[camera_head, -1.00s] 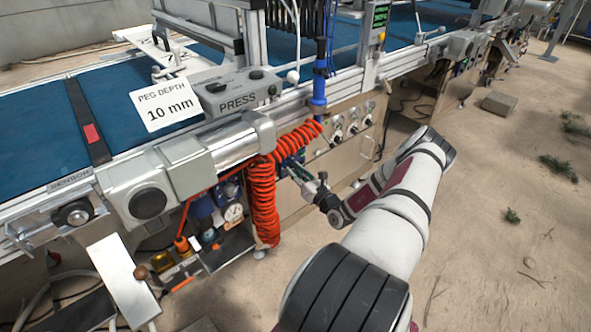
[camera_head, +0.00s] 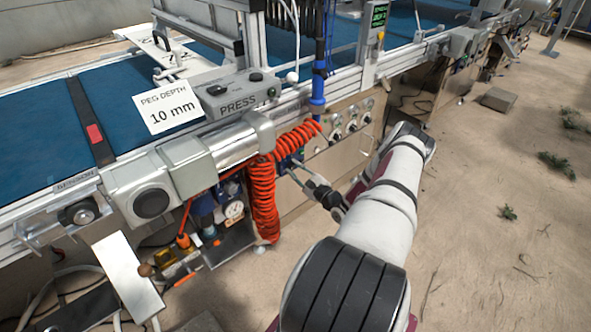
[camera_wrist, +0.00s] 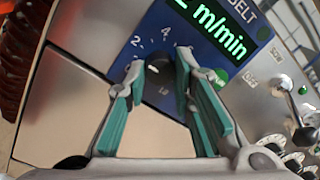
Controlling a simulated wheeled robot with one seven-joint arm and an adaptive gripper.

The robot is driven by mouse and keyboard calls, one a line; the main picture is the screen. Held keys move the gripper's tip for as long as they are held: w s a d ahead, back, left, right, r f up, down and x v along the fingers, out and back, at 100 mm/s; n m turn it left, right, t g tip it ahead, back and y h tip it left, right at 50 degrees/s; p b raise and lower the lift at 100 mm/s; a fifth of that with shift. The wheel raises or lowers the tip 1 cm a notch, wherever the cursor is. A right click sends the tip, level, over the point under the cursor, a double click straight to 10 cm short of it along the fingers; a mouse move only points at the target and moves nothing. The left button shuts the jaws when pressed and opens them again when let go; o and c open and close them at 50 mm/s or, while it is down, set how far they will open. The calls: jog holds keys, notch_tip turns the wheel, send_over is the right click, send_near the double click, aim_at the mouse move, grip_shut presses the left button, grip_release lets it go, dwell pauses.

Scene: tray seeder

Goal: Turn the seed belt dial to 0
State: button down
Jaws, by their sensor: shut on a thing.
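The seed belt dial (camera_wrist: 158,75) is a dark round knob on a blue panel (camera_wrist: 150,35) in the wrist view. The numbers 2 and 4 show on the scale around it, with more marks partly hidden. A green display (camera_wrist: 215,28) above reads "m/min", its digit cut off at the frame edge. My gripper (camera_wrist: 160,74) has its green-padded fingers on either side of the dial and is shut on it. The fingers hide part of the knob, and I cannot tell where its pointer stands. In the head view, my gripper (camera_head: 293,171) reaches the panel beside the orange hose.
A coiled orange hose (camera_head: 262,200) hangs just left of my gripper. A row of small knobs (camera_head: 338,134) is on the metal front to the right. A press box (camera_head: 235,92) stands above by the blue belt (camera_head: 40,118). Open sandy floor lies to the right.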

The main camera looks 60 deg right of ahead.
jog(key=n, duration=0.5)
jog(key=shift+w+r+y+p, duration=0.1)
jog(key=shift+y+p, duration=0.2)
jog(key=shift+p, duration=0.05)
jog(key=shift+d+n+p, duration=0.1)
jog(key=shift+n+p, duration=0.2)
jog(key=shift+n, duration=1.7)
jog(key=c, duration=1.4)
grip_release()
jog(key=shift+o, duration=0.2)
jog(key=r+v, duration=0.1)
jog(key=v, duration=1.1)
jog(key=shift+f, duration=0.4)
